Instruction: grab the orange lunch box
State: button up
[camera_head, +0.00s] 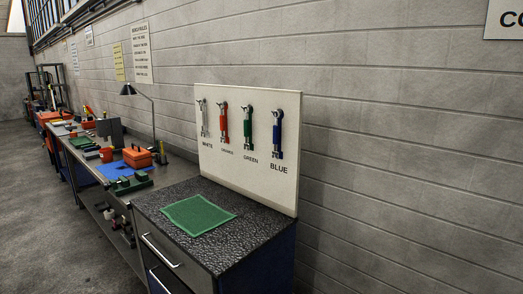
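An orange lunch box (137,156), a small box-shaped case with what looks like a handle on top, sits on the long workbench (156,179) left of the picture's middle. It rests at or beside a blue mat (116,172). A dark green tool or object (130,184) lies on the bench just in front of it. My gripper is not in this view, so its state does not show.
A nearer cabinet with a speckled black top (232,241) carries a green mat (198,215). A white board (245,110) with several coloured tools stands behind it. A desk lamp (128,90) rises behind the lunch box. Open floor (60,240) lies left.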

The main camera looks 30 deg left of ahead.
aim_at(136, 157)
jog(key=u, duration=1.95)
jog(key=i+j+u, duration=0.45)
jog(key=i+j, duration=0.35)
jog(key=i+j+u, duration=0.15)
jog(key=i, duration=0.35)
jog(key=i+j+u, duration=0.15)
jog(key=i, duration=1.55)
jog(key=i+z, duration=0.2)
jog(key=i, duration=0.35)
jog(key=i+j+z, duration=0.15)
jog(key=i, duration=0.45)
jog(key=i+l+z, duration=0.1)
jog(key=i+z, duration=0.8)
jog(key=k+j, duration=0.05)
